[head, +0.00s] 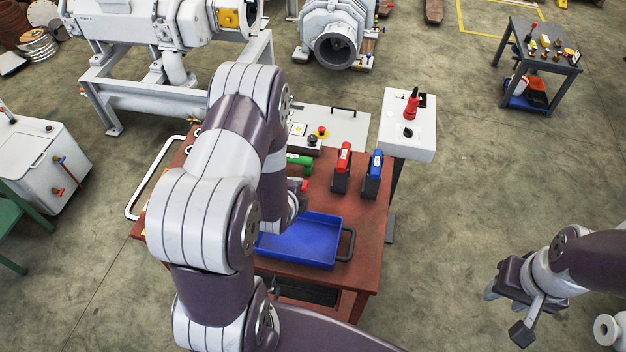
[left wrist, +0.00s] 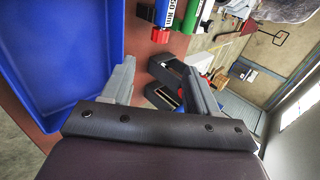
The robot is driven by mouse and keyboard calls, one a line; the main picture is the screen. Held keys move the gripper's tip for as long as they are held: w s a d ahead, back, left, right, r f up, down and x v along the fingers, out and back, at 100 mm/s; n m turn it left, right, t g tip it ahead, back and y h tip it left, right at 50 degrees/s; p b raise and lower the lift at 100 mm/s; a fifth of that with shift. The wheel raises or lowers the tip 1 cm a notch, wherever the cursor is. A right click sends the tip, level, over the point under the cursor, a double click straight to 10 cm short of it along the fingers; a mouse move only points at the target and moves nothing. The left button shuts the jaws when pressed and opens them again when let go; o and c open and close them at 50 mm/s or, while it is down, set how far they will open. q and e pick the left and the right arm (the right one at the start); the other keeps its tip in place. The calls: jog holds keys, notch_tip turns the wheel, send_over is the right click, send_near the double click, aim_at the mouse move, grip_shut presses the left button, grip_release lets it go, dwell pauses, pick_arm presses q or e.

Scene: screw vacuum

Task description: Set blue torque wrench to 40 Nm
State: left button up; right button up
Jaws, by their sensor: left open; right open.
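The blue torque wrench (head: 376,164) stands upright in a black holder at the right of the red table in the head view. A red wrench (head: 344,158) stands beside it in a similar holder. A green tool (head: 301,160) lies to their left, partly behind my left arm. My left gripper is hidden by its own arm in the head view. In the left wrist view, my left gripper (left wrist: 160,88) is open, with black holders (left wrist: 166,74) beyond its fingers. Nothing is clearly between its fingers. My right gripper (head: 507,312) is open and empty over the floor at the right.
A blue tray (head: 317,243) sits on the red table (head: 372,225), and shows in the left wrist view (left wrist: 60,60).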

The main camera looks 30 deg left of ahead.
aim_at(304, 187)
pick_arm(q)
jog(key=p+x, duration=0.1)
jog(key=x, duration=1)
jog(key=shift+w+f, duration=0.1)
jog(key=shift+w+a+f, duration=0.1)
jog(key=shift+f, duration=0.15)
jog(key=shift+w+f, duration=0.25)
jog(key=shift+r, duration=0.1)
jog(key=c, duration=1)
